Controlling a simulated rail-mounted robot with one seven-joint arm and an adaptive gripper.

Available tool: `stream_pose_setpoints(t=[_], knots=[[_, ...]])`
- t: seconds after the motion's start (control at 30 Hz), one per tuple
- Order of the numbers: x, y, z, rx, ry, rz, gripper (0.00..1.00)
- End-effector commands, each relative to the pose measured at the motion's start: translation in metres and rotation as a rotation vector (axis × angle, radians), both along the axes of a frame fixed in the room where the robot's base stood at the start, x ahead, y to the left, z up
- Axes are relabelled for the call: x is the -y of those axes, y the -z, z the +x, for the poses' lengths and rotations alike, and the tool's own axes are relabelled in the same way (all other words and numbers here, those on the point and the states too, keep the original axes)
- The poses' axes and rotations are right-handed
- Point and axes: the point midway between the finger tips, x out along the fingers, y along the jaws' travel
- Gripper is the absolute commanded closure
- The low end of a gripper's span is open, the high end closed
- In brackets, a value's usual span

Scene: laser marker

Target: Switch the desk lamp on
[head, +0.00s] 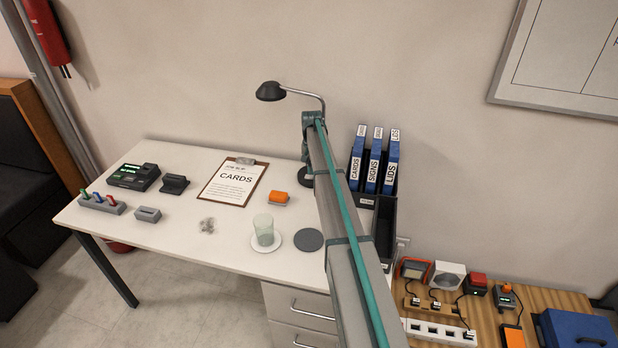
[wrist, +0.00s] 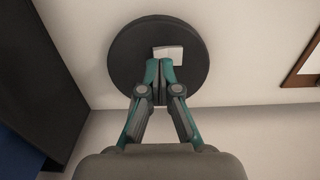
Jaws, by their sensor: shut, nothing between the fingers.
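The desk lamp has a black shade (head: 270,91) on a thin curved stem, and its dark round base (head: 303,178) stands near the back of the white desk, partly hidden by my arm. No glow shows at the shade. In the wrist view the round base (wrist: 125,55) fills the upper middle, with a pale switch (wrist: 168,52) on it. My gripper (wrist: 160,66) is shut and empty, its fingertips over the base at the lower edge of the switch. I cannot tell whether they touch it.
The clipboard (head: 232,184), orange-topped block (head: 278,198), glass (head: 264,230) and dark round coaster (head: 309,240) are on the desk left of my arm. Blue binders (head: 374,163) stand close on the right.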

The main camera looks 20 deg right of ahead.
Motion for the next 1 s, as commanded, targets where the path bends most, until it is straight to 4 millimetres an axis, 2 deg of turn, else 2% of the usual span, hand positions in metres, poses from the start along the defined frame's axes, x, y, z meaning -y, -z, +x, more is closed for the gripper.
stream_pose_setpoints(t=[1.0], knots=[[0.000, 0.014, 0.000, 0.000, 0.000, 0.000, 1.00]])
